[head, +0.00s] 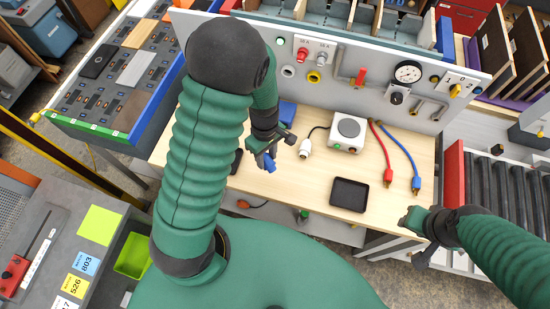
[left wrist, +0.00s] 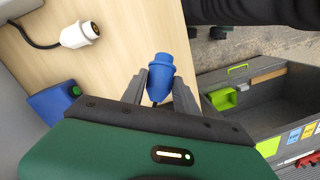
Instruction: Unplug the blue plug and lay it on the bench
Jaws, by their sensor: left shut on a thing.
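The blue plug (head: 270,164) is in my left gripper (head: 264,150), over the left part of the wooden bench (head: 315,178). In the left wrist view the blue plug (left wrist: 160,72) sits between the two grey fingers (left wrist: 160,85), which are shut on it. The upright panel (head: 268,62) behind carries a red socket (head: 303,54), a grey one (head: 288,71) and a yellow one (head: 314,77). My right gripper (head: 416,240) is off the bench's front right, fingers apart and empty.
A blue box (head: 288,113) stands near the panel. A white plug (head: 305,148) on a black cable lies beside a white device (head: 348,131). A black tray (head: 349,195) is at the front; red (head: 387,173) and blue (head: 416,182) leads lie right. Bench between plug and tray is clear.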

